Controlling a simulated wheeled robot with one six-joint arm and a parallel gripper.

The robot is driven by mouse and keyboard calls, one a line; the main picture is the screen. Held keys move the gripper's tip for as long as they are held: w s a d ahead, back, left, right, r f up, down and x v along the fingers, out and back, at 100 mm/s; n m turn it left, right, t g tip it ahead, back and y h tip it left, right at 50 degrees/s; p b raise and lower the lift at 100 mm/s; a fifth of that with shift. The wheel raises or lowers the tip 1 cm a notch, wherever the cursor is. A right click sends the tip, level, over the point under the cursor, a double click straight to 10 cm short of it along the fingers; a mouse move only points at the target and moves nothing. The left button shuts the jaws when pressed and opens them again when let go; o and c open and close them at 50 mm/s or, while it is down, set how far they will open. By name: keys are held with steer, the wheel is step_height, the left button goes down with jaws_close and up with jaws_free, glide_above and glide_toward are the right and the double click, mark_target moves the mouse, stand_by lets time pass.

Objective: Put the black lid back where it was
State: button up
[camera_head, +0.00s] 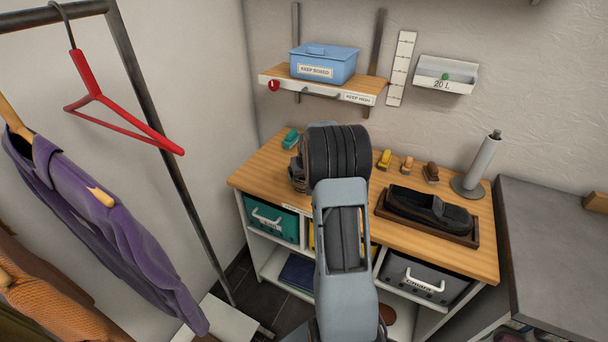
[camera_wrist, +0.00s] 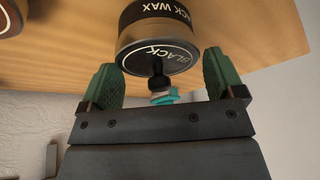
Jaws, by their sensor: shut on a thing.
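In the head view my arm hides the lid, the tin and most of my gripper.
A shelf (camera_head: 276,82) with a blue box (camera_head: 323,65) hangs above. Clothes hang left.

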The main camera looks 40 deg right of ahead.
steer(key=shift+f+b, duration=0.6)
steer(key=shift+b, duration=0.05)
steer(key=o, duration=0.7)
steer(key=shift+r, duration=0.1)
steer(key=shift+r+p, duration=0.3)
steer(key=shift+p, duration=0.1)
steer(key=v, duration=1.2)
steer(key=s+a+r+n, duration=0.15)
steer(key=s+a, duration=0.25)
steer(key=a, duration=0.4)
steer(key=s+a+r+n, duration=0.1)
steer(key=s+a+r, duration=0.25)
steer(key=a, duration=0.45)
steer(key=shift+n+g+y, duration=0.3)
steer(key=shift+n+y, duration=0.25)
steer(key=shift+y, duration=0.15)
steer(key=s+a+f, duration=0.1)
steer(key=s+a, duration=0.2)
steer(key=s, duration=0.1)
steer(key=s+a+f, duration=0.1)
steer(key=s+a, duration=0.2)
steer(key=s, duration=0.1)
steer(key=s+a+f, duration=0.1)
steer(key=s+a, duration=0.2)
steer(key=s, duration=0.1)
steer(key=shift+s+a+f, duration=0.1)
steer(key=shift+s+f, duration=0.1)
steer(key=shift+s, duration=0.15)
